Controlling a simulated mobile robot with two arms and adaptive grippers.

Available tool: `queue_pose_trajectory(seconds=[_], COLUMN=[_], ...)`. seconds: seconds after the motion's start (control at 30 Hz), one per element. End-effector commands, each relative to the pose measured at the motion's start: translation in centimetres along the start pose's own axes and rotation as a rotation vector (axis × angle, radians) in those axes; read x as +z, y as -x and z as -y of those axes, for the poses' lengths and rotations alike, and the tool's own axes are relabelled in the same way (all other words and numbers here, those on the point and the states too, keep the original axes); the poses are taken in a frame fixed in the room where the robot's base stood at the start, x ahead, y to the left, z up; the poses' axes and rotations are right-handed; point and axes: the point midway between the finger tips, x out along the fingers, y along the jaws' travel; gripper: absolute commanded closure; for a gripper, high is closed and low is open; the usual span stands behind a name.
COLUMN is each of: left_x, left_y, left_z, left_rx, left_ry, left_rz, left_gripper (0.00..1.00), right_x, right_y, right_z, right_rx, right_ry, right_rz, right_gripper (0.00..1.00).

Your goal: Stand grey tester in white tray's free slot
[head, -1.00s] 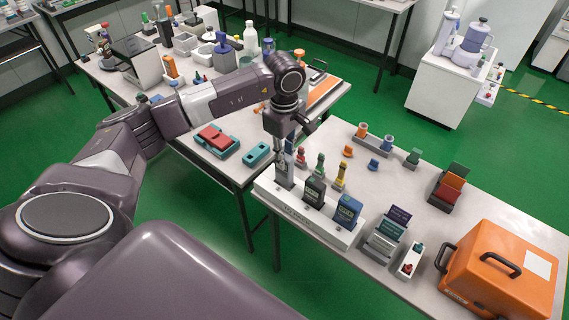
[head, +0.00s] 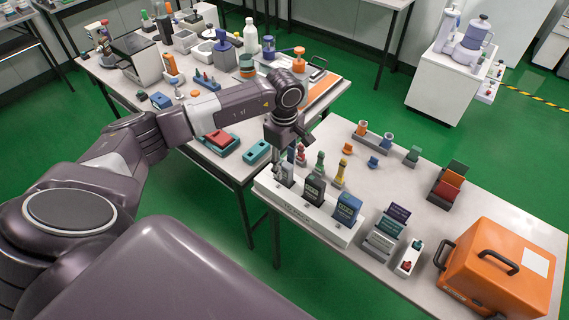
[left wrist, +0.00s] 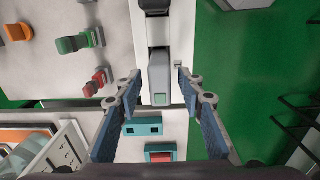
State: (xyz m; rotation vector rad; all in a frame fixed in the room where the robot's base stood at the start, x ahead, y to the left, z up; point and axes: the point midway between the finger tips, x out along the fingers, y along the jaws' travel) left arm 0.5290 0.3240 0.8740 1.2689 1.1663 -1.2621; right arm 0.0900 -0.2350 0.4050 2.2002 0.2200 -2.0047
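The white tray (head: 300,211) lies along the near left edge of the right table. The grey tester (head: 287,174) stands upright in its leftmost slot, beside a black tester (head: 313,190) and a blue tester (head: 346,208). My left gripper (head: 289,155) is just above the grey tester, pointing down. In the left wrist view the grey tester (left wrist: 160,78) lies between the two fingers (left wrist: 158,82), with a gap on each side; the gripper is open. The tester's foot is hidden in the tray. My right gripper is not in view.
Small red, green and yellow pieces (head: 320,162) stand just behind the tray. A grey holder with cards (head: 386,235) and an orange case (head: 500,268) are to the right. A teal block (head: 256,151) lies on the left table. The right table's middle is fairly clear.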

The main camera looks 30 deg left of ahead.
Motion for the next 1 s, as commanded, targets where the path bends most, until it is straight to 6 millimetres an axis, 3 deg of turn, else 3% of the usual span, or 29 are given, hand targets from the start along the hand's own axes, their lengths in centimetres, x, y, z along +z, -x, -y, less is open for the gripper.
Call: queue_pose_trajectory(seconds=[0.23,0.7,1.0], left_x=[0.0,0.0,0.0], left_y=[0.8,10.1,12.3], left_z=[-0.1,-0.1,0.0], left_rx=[0.004,0.005,0.0], left_ry=[0.0,-0.001,0.0], left_rz=[0.0,0.0,0.001], left_gripper=[0.64,0.64,0.64], right_x=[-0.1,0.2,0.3], right_y=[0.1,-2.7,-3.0], right_z=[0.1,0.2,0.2], right_rx=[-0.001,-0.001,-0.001], right_ry=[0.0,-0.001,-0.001], right_rz=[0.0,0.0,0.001], right_gripper=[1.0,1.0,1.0])
